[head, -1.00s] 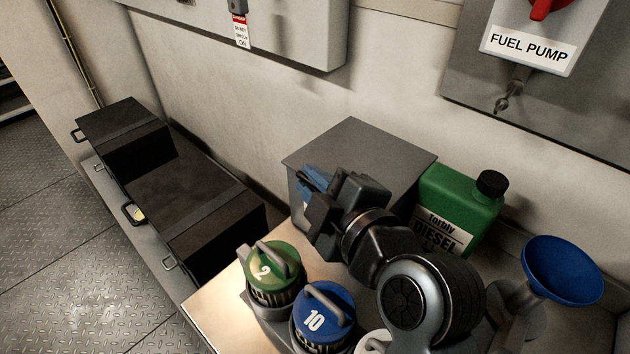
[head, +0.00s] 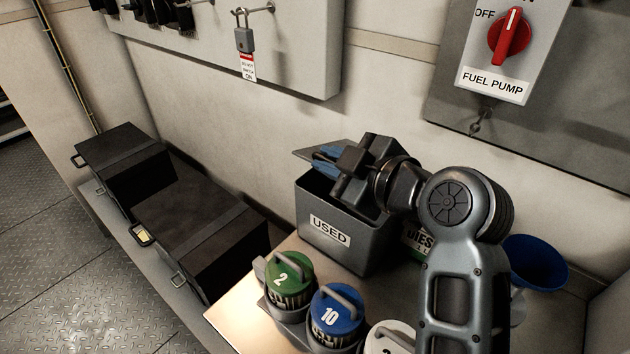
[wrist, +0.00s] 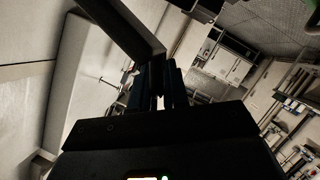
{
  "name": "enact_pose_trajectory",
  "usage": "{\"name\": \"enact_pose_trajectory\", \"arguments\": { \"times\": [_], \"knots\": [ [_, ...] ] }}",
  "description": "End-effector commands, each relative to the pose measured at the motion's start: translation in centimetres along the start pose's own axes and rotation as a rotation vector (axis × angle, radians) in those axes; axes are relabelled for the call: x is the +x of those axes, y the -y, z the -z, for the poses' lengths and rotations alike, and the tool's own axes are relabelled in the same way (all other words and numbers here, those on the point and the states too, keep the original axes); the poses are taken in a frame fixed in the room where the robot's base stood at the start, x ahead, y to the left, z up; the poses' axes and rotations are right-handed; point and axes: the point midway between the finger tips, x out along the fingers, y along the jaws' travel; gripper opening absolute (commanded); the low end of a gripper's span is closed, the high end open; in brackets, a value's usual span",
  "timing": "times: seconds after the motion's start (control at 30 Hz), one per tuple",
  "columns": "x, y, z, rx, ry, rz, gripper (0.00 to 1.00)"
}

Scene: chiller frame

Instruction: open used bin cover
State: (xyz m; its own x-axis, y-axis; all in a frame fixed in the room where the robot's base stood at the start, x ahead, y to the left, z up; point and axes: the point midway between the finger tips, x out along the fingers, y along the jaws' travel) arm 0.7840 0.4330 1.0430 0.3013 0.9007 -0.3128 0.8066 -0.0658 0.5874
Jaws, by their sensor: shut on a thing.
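The grey used bin (head: 331,236), with a white USED label, stands on the bench against the wall in the head view. Its top is partly uncovered, showing a dark interior. The grey flat cover (head: 305,154) is raised above the bin's back left part, largely hidden behind my gripper. My gripper (head: 324,164), with blue fingertips, is shut on the cover above the bin. In the wrist view the fingers (wrist: 160,82) meet a dark grey angled edge of the cover (wrist: 128,28).
Filter canisters, one green (head: 288,274) and one blue (head: 336,312), stand in front of the bin. A green diesel can (head: 416,243) and a blue funnel (head: 536,262) are to its right, partly behind my arm. Black cases (head: 200,222) lie to the left.

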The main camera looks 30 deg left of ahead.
Motion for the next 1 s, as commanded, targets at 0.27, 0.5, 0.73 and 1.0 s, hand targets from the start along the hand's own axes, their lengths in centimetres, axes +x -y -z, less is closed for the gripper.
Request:
{"name": "enact_pose_trajectory", "arguments": {
  "times": [0.27, 0.5, 0.73, 1.0],
  "knots": [
    [-0.9, -5.2, 1.8, 0.229, 0.001, 0.092, 0.00],
    [-0.9, -8.3, 2.1, 0.288, 0.000, 0.117, 0.00],
    [-0.9, -10.2, 2.1, 0.362, 0.000, 0.149, 0.00],
    [-0.8, -10.9, 2.0, 0.405, 0.001, 0.169, 0.00]
  ]
}}
